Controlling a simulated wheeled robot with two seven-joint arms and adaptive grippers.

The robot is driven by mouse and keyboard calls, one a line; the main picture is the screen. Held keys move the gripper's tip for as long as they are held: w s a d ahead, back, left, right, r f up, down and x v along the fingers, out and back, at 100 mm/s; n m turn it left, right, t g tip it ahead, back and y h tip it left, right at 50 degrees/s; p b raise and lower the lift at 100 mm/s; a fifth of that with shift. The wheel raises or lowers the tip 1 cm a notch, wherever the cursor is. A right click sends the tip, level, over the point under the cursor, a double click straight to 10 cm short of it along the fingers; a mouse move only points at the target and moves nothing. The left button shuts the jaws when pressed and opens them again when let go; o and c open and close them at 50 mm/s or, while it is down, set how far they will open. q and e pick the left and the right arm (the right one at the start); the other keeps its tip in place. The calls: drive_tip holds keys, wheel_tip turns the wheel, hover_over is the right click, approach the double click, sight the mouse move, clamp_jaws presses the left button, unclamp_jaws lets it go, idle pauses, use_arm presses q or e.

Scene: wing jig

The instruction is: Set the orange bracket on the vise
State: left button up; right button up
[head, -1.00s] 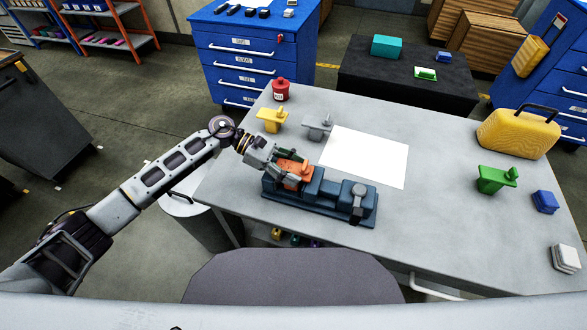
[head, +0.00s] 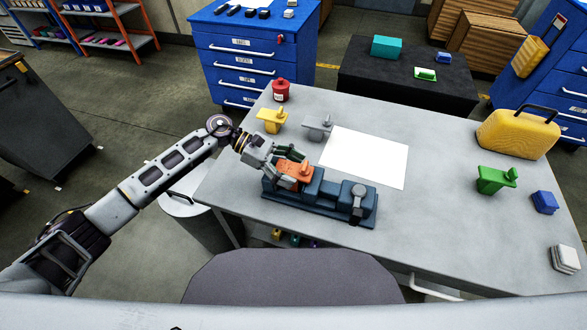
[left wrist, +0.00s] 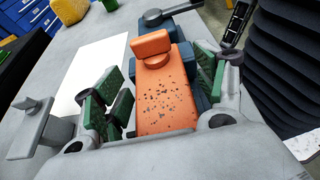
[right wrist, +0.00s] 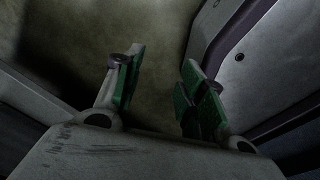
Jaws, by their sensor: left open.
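The orange bracket (head: 294,173) rests on top of the blue vise (head: 330,192), toward the vise's left end. In the left wrist view the bracket (left wrist: 165,85) lies between my left gripper's spread fingers, with a gap to the fingers on each side. My left gripper (head: 288,165) is open around the bracket, and its green pads show apart in the left wrist view. Part of the vise (left wrist: 183,18) shows behind the bracket there. My right gripper (right wrist: 160,85) shows only in its own wrist view, open and empty over a dark floor.
A green bracket (head: 496,180), a blue block (head: 545,202) and a yellow case (head: 517,133) are at the right.

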use_arm(q)
drive_tip(key=b+v, duration=0.1)
drive_tip(key=v, duration=0.5)
drive_tip(key=shift+w+a, duration=0.1)
drive_tip(key=shift+a, duration=0.05)
drive_tip(key=b+v, duration=0.1)
drive_tip(key=v, duration=0.4)
drive_tip(key=shift+r, duration=0.1)
use_arm(e)
drive_tip(key=w, duration=0.1)
drive_tip(key=w+f, duration=0.1)
drive_tip(key=w, duration=0.1)
drive_tip(key=shift+w+d, duration=0.2)
drive_tip(key=shift+w, duration=0.1)
drive_tip(key=shift+w+a, duration=0.1)
